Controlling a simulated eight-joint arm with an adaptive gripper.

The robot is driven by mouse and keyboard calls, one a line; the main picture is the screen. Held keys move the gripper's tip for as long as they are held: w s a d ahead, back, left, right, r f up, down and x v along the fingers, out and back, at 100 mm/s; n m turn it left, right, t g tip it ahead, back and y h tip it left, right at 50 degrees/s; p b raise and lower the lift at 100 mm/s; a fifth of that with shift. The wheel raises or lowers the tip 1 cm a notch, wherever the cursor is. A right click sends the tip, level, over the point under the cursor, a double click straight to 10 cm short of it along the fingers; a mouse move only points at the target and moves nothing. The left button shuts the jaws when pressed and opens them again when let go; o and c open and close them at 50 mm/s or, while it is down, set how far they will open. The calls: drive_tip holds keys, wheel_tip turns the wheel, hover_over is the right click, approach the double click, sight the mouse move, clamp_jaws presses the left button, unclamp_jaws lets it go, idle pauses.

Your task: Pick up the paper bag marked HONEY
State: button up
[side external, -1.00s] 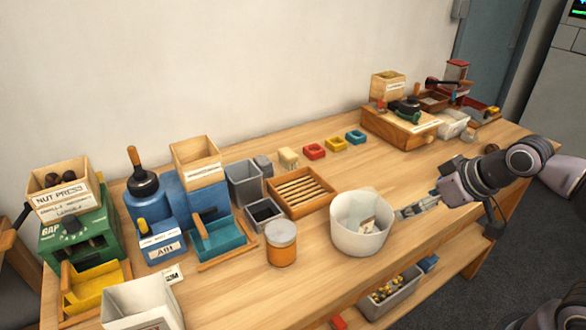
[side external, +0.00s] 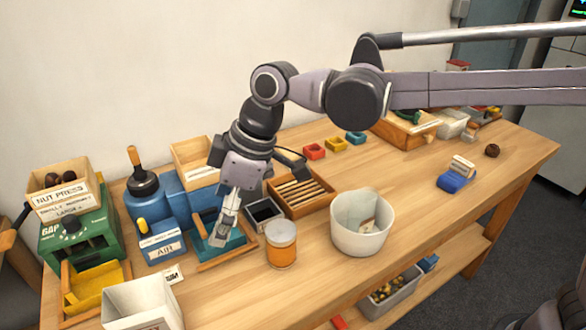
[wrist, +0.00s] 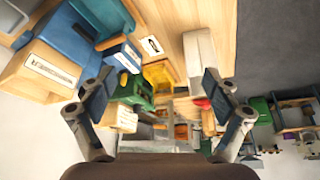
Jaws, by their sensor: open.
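I cannot read HONEY on anything in view. A white open-topped box or bag (side external: 135,303) stands at the front left, with part of a red mark at the picture's lower edge. A white round tub (side external: 361,232) at mid-table holds a small pale paper-like piece with a reddish mark; its wording is too small to read. My gripper (side external: 222,238) points down over the teal tray of the blue machine, behind and right of the white box. In the wrist view my gripper (wrist: 160,98) has its fingers spread wide with nothing between them.
The blue machine (side external: 185,195) with its teal tray and the green nut press (side external: 72,235) stand close to my gripper. An orange jar (side external: 281,250) and a slatted wooden tray (side external: 300,195) are to its right. The table's right part is mostly clear.

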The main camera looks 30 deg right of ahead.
sight(151, 291)
drive_tip(key=a+f+n, duration=0.1)
drive_tip(key=a+f, duration=0.1)
drive_tip(key=a, duration=0.2)
drive_tip(key=s+a+f+n+g, duration=0.1)
drive_tip(key=a+f, duration=0.2)
drive_tip(key=a, duration=0.2)
drive_tip(key=s+a+f+n, duration=0.1)
drive_tip(key=a+f, duration=0.2)
drive_tip(key=a, duration=0.2)
drive_tip(key=shift+s+f+n+g, duration=0.15)
drive_tip(key=shift+s+n+g, duration=0.15)
drive_tip(key=shift+g, duration=0.1)
drive_tip(key=shift+a+x, duration=0.2)
drive_tip(key=shift+x, duration=1.1)
drive_tip(key=shift+a+x, duration=0.2)
drive_tip(key=shift+x, duration=1.15)
drive_tip(key=shift+s, duration=0.15)
drive_tip(key=c, duration=0.7)
